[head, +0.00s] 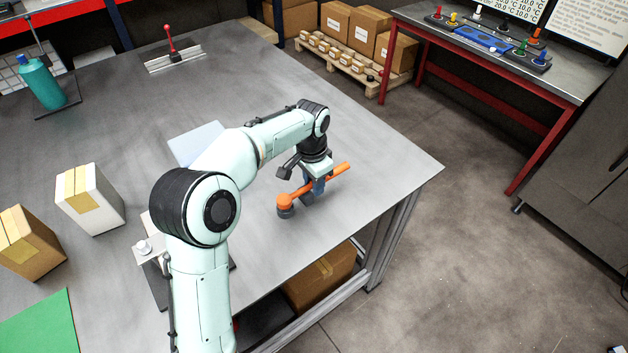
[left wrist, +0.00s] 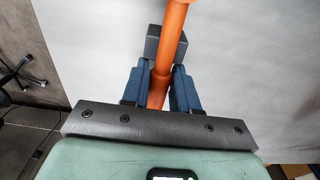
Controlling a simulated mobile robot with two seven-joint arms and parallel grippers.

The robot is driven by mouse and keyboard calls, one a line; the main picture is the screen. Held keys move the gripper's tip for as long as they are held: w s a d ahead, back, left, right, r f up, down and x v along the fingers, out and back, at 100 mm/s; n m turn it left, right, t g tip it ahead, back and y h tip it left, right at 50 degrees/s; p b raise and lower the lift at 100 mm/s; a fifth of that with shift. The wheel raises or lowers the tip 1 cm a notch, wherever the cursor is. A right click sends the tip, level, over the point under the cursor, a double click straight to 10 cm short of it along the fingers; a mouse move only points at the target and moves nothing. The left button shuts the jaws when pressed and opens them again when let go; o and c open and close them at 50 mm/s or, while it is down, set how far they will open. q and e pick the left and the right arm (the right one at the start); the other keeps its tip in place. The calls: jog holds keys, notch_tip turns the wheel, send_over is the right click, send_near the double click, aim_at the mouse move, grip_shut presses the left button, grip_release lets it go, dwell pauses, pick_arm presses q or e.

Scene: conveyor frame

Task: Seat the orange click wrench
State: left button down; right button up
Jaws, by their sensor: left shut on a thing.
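The orange click wrench (head: 338,171) lies nearly level near the right corner of the grey workbench (head: 385,165). Its rounded head (head: 285,201) points left, with a dark round piece (head: 286,212) under it. My left gripper (head: 312,187) reaches down and is shut on the wrench's shaft. In the left wrist view, the blue fingers (left wrist: 160,88) stand on both sides of the orange shaft (left wrist: 171,42), and a dark grey block (left wrist: 153,42) shows beside the shaft beyond them. I cannot tell whether the wrench touches that block. My right gripper is not in view.
A white carton (head: 92,205), a brown carton (head: 30,245) and a green mat (head: 40,325) are at the left. A teal bottle (head: 42,82) and a red lever on a metal plate (head: 172,55) stand farther back.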

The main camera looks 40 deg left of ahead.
pick_arm(q)
jog(key=c, duration=0.8)
grip_release()
jog(key=shift+f, duration=0.1)
jog(key=r+p, duration=0.1)
jog(key=r, duration=0.8)
jog(key=r+p, duration=0.1)
jog(key=r, duration=0.3)
jog(key=shift+s+a+r+p, duration=0.1)
jog(key=shift+s+r+p, duration=0.15)
jog(key=shift+s+p, duration=0.05)
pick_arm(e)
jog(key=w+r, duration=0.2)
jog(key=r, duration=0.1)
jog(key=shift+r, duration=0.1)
